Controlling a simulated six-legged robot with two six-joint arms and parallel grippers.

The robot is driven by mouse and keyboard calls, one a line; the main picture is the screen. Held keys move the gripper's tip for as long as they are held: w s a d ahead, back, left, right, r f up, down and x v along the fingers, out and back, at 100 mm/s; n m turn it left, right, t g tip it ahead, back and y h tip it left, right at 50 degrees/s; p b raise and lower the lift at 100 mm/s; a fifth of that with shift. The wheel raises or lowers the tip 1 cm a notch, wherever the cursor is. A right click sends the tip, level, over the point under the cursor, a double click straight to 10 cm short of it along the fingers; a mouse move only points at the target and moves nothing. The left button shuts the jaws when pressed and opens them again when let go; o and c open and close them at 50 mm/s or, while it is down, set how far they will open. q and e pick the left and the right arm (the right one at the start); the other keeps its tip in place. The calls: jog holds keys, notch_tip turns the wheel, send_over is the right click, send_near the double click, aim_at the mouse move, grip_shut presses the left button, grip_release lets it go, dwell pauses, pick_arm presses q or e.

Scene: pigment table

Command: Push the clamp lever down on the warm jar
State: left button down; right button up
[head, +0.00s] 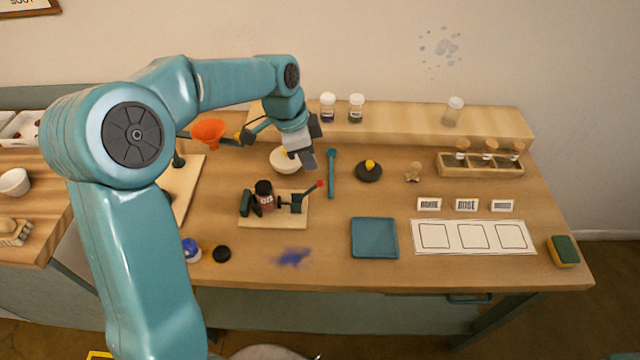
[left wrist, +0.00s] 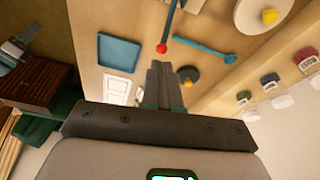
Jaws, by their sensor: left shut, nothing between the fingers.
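The warm jar (head: 266,200), dark with a pale label, stands in a dark clamp on a light wooden board (head: 262,222). The clamp lever (head: 308,190) slants up to the right and ends in a red knob (head: 320,183). The red knob also shows in the left wrist view (left wrist: 162,48), just beyond my fingertips. My left gripper (head: 308,160) is shut and empty, above and slightly left of the knob in the head view. Its closed fingers show in the left wrist view (left wrist: 161,75). I cannot tell the exact height gap.
A teal rod (head: 331,175) and a dark disc with yellow knob (head: 369,173) lie to the right. A blue tray (head: 374,238) is front right. A blue smear (head: 293,257) marks the table in front.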

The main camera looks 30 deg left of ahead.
aim_at(318, 182)
pick_arm(q)
jog(key=b+x, duration=0.2)
jog(key=x, duration=0.2)
jog(key=shift+w+a+f, duration=0.15)
jog(key=shift+d+f+b, duration=0.2)
jog(key=shift+f+b, duration=0.4)
jog(key=shift+b, duration=0.05)
jog(key=shift+w+f, duration=0.1)
